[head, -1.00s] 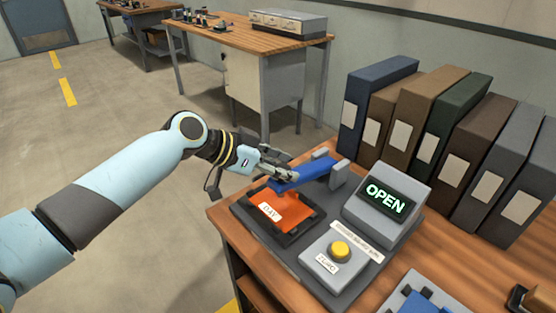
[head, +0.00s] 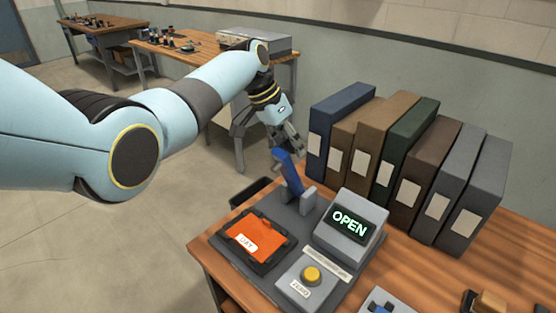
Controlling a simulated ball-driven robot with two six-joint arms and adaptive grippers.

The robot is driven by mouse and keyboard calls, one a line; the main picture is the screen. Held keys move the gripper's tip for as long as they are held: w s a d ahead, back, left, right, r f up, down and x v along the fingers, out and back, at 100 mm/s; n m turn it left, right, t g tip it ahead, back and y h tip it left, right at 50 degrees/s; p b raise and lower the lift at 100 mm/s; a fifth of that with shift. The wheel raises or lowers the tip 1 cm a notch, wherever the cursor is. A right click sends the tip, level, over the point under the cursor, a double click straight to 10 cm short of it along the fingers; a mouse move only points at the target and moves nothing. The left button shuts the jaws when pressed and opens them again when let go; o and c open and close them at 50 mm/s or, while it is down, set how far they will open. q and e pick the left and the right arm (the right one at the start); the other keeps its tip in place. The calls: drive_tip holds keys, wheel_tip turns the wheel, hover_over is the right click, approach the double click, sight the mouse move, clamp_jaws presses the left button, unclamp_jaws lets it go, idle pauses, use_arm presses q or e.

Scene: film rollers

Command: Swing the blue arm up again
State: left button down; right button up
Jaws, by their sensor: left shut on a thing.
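The blue arm (head: 291,175) stands steeply raised, leaning a little to the left, on its grey hinge block (head: 305,200) at the back of the device. My left gripper (head: 285,150) is shut on the blue arm near its upper end, coming from above. The orange bay (head: 252,237), with a white label and a dark frame, lies uncovered in front of the hinge. A grey display box (head: 349,225) beside it shows OPEN in green letters. My right gripper is not in view.
A yellow button (head: 312,275) sits on a grey box labelled ZERO, in front of the display. Several upright binders (head: 388,157) stand close behind and to the right of the raised arm. The floor left of the wooden table is clear.

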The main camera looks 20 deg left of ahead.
use_arm(q)
drive_tip(key=w+b, duration=0.1)
drive_tip(key=w+d+b, duration=0.1)
drive_tip(key=w, duration=0.1)
drive_tip(key=w+d+b, duration=0.1)
drive_tip(key=w, duration=0.1)
drive_tip(key=shift+w+r, duration=0.1)
drive_tip(key=shift+r, duration=0.2)
drive_tip(key=shift+a, duration=0.15)
drive_tip(key=c, duration=1.3)
unclamp_jaws()
drive_tip(key=shift+r, duration=0.1)
drive_tip(key=shift+c, duration=0.2)
drive_tip(key=o, duration=0.4)
drive_tip(key=shift+s, duration=0.25)
drive_tip(key=shift+f, duration=0.25)
